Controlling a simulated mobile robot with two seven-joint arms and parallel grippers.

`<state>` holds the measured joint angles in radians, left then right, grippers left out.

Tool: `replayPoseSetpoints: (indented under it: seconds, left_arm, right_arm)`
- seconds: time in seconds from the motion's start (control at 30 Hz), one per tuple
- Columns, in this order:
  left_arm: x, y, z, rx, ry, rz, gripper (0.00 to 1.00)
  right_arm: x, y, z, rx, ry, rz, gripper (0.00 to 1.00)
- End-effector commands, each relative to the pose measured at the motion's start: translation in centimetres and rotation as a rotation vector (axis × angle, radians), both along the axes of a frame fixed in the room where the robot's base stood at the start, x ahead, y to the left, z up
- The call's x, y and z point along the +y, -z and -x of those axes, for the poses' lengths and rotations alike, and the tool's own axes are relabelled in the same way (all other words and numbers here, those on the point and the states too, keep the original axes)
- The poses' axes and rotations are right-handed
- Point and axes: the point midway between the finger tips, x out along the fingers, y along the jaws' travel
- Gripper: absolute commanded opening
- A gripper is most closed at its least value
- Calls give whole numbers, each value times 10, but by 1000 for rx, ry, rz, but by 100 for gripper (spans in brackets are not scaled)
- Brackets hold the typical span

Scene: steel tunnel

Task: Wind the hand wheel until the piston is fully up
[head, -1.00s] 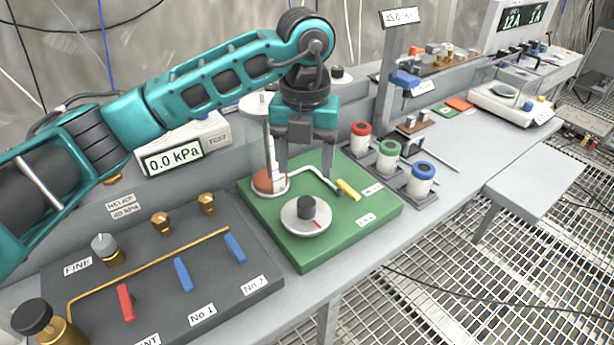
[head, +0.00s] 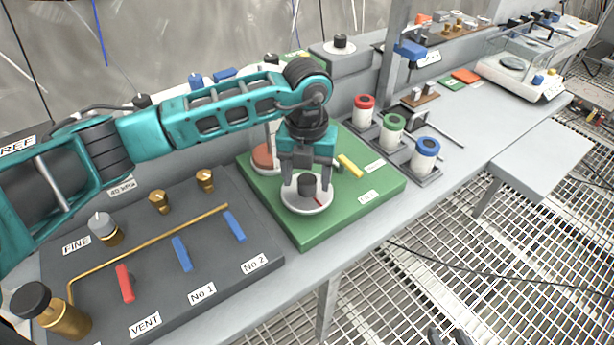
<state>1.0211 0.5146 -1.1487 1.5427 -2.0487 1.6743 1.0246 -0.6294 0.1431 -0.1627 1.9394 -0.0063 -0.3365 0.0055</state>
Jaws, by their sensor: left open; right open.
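The hand wheel (head: 303,204) is a pale disc with a black knob (head: 307,184) and a red mark, on the green base plate (head: 330,227). Behind it, the orange-red piston (head: 264,159) shows low in a clear upright cylinder, partly hidden by my arm and gripper. My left gripper (head: 307,187) points down over the wheel, open, its fingers on either side of the knob; I cannot tell whether they touch it. Two dark tips of my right gripper (head: 448,336) show at the bottom edge, apart and empty.
A yellow lever (head: 350,167) is right of the wheel. Red, green and blue capped pots (head: 425,156) stand further right. A dark valve panel (head: 140,290) with red and blue levers lies to the left. The bench front at right has clear room.

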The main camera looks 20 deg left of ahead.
Motion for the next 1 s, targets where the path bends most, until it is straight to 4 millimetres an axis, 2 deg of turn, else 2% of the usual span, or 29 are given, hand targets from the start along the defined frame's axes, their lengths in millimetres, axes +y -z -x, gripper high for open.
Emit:
replayPoseSetpoints:
  seconds: [0.17, 0.43, 1.0]
  left_arm:
    - [0, 11, 0, -1, 0, 0, 64]
    - [0, 12, 0, -1, 1, 1, 64]
    - [0, 11, 0, -1, 1, 1, 10]
  right_arm:
    - [0, -1, -2, -4, 1, 0, 43]
    - [0, -3, -4, -9, 0, -1, 43]
    - [0, -3, -4, -9, 0, -1, 43]
